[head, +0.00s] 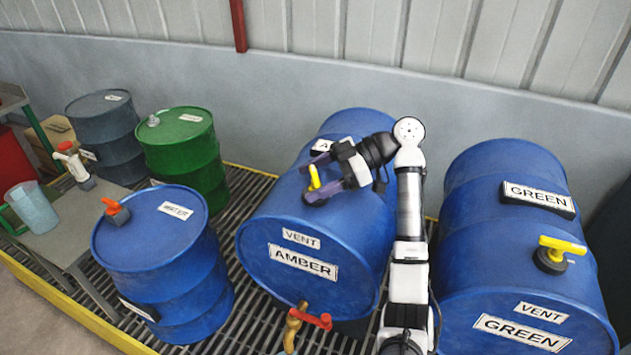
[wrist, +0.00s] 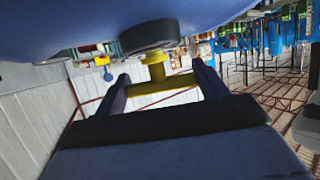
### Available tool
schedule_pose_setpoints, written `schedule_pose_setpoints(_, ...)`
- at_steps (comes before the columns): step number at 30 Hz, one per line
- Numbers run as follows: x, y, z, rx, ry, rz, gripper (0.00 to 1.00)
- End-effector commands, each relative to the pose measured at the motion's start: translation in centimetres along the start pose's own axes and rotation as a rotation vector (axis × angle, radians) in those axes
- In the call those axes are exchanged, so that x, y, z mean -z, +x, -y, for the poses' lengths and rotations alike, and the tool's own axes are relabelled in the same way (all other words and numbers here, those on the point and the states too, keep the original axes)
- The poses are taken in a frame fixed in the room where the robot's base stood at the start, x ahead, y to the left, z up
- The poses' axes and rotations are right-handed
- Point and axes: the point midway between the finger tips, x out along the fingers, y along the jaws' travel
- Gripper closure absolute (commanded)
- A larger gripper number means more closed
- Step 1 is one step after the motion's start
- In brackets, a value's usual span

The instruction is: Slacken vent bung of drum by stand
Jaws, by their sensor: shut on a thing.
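My gripper (head: 322,178) is at the upper side of the blue drum labelled AMBER (head: 262,245), which lies on its side. Its fingers are shut on the yellow T-shaped handle of the vent bung (head: 313,176). In the wrist view the yellow handle (wrist: 155,88) spans between the two purple fingers (wrist: 160,80), with its dark round base (wrist: 147,38) against the blue drum. A small grey stand (head: 85,215) is at the left. The upright blue drum labelled WATER (head: 170,260), with an orange bung (head: 115,211), is right by it.
The drum labelled GREEN (head: 500,215) lies at the right with its own yellow vent bung (head: 560,245). A brass tap with a red handle (head: 310,318) is on the AMBER drum's front. A clear jug (head: 33,207) is on the stand. A green drum (head: 182,155) stands behind.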

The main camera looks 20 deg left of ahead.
Motion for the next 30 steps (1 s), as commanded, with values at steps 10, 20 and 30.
schedule_pose_setpoints(10, -0.11, -0.12, -0.02, 0.227, -0.089, 0.006, 0.51)
schedule_pose_setpoints(20, -0.07, -0.03, 0.02, 0.360, -0.144, 0.004, 0.51)
schedule_pose_setpoints(30, -0.10, 0.09, 0.08, 0.406, -0.165, 0.002, 0.51)
